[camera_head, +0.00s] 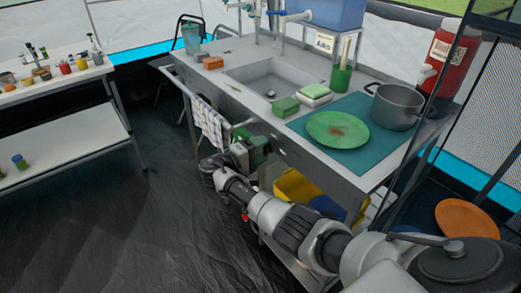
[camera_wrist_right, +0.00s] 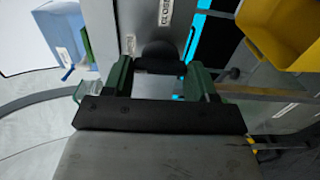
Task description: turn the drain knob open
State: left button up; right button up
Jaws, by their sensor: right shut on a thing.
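The drain knob (camera_wrist_right: 158,54) is a black round knob on the front of the metal sink counter (camera_head: 335,172). In the right wrist view it sits between the two green fingers of my right gripper (camera_wrist_right: 160,75), which is shut on it. A "CLOSED" label (camera_wrist_right: 165,12) shows beside the knob, and a smaller white label (camera_wrist_right: 130,45) is to its left. In the head view my right gripper (camera_head: 262,143) is at the counter's front face, and the knob is hidden behind it. The sink basin (camera_head: 262,85) is above. My left gripper is not in view.
A checked towel (camera_head: 208,120) hangs on the rail just left of my right gripper. A yellow bin (camera_head: 296,186) is under the counter. A green plate (camera_head: 337,130) and a pot (camera_head: 396,106) stand on a teal mat. The floor to the left is clear.

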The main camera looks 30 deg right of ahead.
jog(key=o, duration=0.9)
jog(key=shift+a, duration=0.1)
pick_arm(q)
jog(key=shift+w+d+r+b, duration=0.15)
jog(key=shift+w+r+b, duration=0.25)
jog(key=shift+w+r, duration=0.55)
pick_arm(e)
jog(key=a, duration=1)
jog(key=shift+s+a, duration=0.35)
jog(key=shift+s, duration=0.05)
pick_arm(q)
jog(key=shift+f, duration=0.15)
pick_arm(e)
jog(key=shift+f, duration=0.1)
